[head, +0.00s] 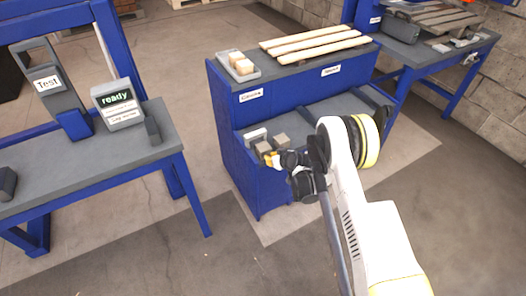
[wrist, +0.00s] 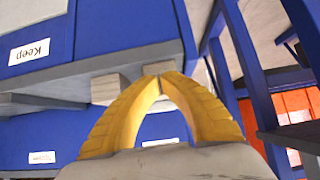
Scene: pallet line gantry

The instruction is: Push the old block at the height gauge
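My gripper (head: 272,157) is at the left front of the lower shelf of the blue cabinet, close to two small tan-grey blocks, a left one (head: 263,148) and a right one (head: 281,141). In the wrist view the yellow fingers (wrist: 160,72) meet at their tips with nothing visible between them. One block (wrist: 106,88) is beside the fingers there, and another pale block (wrist: 159,67) is right behind the tips; I cannot tell if they touch it. A pale piece (head: 256,135) stands behind the blocks. I cannot tell which block is the old one or which piece is the height gauge.
The cabinet's upper shelf holds a grey tray (head: 239,74) with pale blocks and several wooden slats (head: 318,45). A grey bench (head: 95,152) at left carries a "Test" stand (head: 47,84) and a "ready" display (head: 118,104). Another bench (head: 432,50) stands at back right.

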